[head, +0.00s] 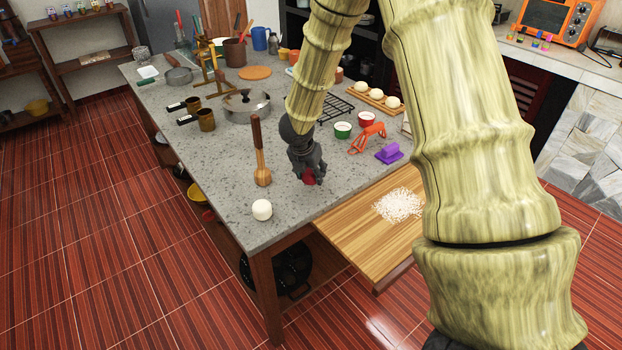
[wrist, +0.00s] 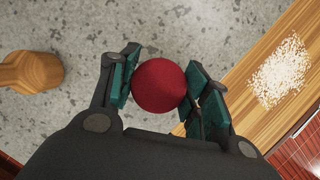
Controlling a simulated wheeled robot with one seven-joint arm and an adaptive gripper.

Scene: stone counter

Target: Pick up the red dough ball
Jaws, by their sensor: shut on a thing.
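The red dough ball (wrist: 158,86) sits between the two fingers of my gripper (wrist: 160,88) in the wrist view, with a finger touching it on each side. In the head view my gripper (head: 307,172) points down over the front part of the stone counter (head: 220,190), and only a little of the red ball (head: 309,177) shows between the fingers. I cannot tell whether the ball rests on the counter or is just above it.
A wooden board (head: 345,240) with white grains (head: 400,204) lies to the right. A purple object (head: 389,153), an orange peeler (head: 368,138) and small bowls (head: 343,130) stand behind.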

